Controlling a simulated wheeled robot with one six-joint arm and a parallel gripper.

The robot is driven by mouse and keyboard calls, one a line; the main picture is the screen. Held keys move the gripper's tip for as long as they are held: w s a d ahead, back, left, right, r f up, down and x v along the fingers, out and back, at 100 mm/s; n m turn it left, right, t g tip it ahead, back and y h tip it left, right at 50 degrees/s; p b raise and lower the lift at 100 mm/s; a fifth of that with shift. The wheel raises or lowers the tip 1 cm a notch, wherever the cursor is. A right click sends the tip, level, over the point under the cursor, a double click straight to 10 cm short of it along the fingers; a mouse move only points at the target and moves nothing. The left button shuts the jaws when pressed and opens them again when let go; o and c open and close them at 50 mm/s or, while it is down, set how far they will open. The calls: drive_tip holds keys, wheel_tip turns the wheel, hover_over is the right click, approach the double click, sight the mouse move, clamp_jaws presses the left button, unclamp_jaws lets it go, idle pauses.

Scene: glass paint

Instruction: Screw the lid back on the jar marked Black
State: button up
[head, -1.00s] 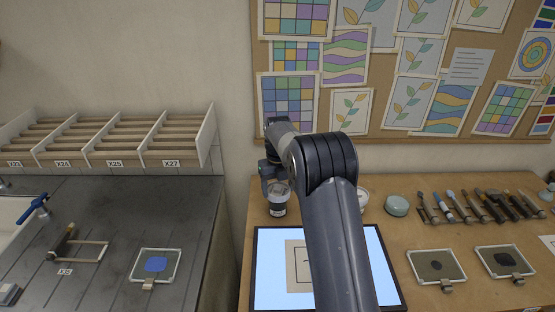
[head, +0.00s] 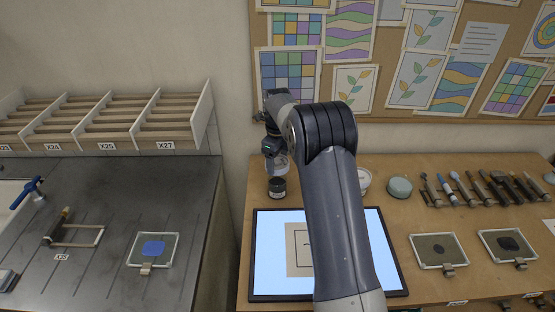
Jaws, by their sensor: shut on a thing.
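A small dark jar (head: 277,189) with a pale label stands on the wooden table, just behind the light panel's upper left corner. The writing on the label is too small to read. My gripper (head: 273,156) is above this jar, pointing down. It is shut on a pale round thing (head: 283,164) that looks like the lid, just over the jar's mouth. The gripper's fingers partly hide it. A narrow gap seems to separate it from the jar's dark rim.
A lit panel (head: 270,275) with a paper sheet lies in front of the jar. A white container (head: 364,180) and a grey-green round container (head: 399,187) stand to the right, then several tools (head: 475,188) and two framed pads (head: 438,250). A grey bench (head: 105,190) is at left.

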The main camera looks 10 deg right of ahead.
drive_tip(key=n, duration=0.2)
drive_tip(key=n+b, duration=0.1)
drive_tip(key=n, duration=0.1)
drive_tip(key=f+n+b, duration=0.1)
drive_tip(key=n, duration=0.1)
drive_tip(key=shift+n, duration=0.4)
drive_tip(key=n, duration=0.2)
drive_tip(key=n+b, duration=0.1)
drive_tip(key=n, duration=0.1)
drive_tip(key=n+b, duration=0.1)
drive_tip(key=n, duration=0.1)
drive_tip(key=shift+f+n, duration=0.25)
drive_tip(key=shift+n, duration=0.05)
drive_tip(key=shift+f+n+b, duration=0.25)
drive_tip(key=shift+n+b, duration=0.05)
drive_tip(key=shift+b, duration=0.05)
drive_tip(key=shift+w+f+b, duration=0.1)
drive_tip(key=shift+f+b, duration=0.25)
drive_tip(key=shift+f, duration=0.9)
drive_tip(key=shift+f, duration=0.95)
idle(1.1)
drive_tip(key=m+p, duration=0.1)
drive_tip(key=m, duration=0.3)
drive_tip(key=shift+f+m, duration=0.1)
drive_tip(key=shift+m, duration=0.5)
